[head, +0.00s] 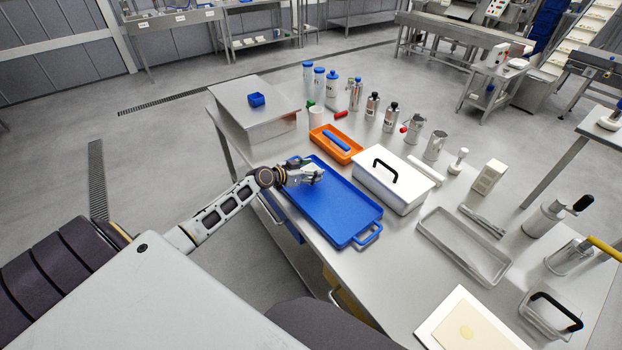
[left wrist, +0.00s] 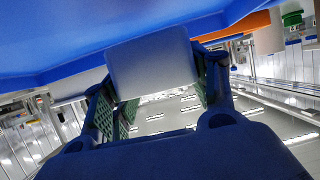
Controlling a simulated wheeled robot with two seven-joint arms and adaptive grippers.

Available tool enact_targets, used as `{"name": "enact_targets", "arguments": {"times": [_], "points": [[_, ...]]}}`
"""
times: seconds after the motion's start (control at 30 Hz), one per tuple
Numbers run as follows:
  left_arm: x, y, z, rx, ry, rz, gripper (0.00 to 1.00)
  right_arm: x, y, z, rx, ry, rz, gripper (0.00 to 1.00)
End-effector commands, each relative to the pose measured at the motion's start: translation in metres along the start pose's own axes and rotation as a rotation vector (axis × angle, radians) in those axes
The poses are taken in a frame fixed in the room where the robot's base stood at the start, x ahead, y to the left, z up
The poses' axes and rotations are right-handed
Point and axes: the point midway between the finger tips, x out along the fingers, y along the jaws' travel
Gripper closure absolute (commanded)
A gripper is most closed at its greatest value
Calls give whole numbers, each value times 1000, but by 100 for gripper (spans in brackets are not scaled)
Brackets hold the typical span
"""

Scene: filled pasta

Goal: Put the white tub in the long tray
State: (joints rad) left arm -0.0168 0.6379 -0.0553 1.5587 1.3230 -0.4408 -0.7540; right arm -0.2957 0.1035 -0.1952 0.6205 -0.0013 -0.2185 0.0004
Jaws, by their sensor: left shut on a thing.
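My left gripper (head: 312,174) is over the far left part of the blue tray (head: 340,215) in the head view. In the left wrist view its two fingers are shut on the white tub (left wrist: 150,68), which sits between the green finger pads. The blue tray fills the top of that view, close to the tub; I cannot tell whether they touch. In the head view the tub is mostly hidden by the gripper. A long, shallow grey metal tray (head: 440,212) lies on the table to the right and looks empty. My right gripper is not in view.
A white box with a black handle (head: 385,188) stands between the blue tray and the metal tray. An orange tray (head: 350,154) with a blue item is behind. Bottles and canisters line the back. A white board (head: 425,331) lies at the front.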

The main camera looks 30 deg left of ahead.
Motion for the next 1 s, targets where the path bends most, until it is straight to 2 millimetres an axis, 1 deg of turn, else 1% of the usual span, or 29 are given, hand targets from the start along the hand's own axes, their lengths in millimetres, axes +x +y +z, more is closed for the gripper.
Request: {"name": "enact_targets", "arguments": {"times": [0.17,0.37,0.5,0.6,1.0], "points": [[1,0,2,0,0,0,62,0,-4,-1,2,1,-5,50],[7,0,17,-3,0,-1,62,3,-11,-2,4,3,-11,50],[12,0,29,-3,0,-1,62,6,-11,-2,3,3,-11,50],[14,0,34,-1,0,-1,62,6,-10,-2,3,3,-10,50],[15,0,35,0,0,-1,62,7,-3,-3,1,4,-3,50]]}}
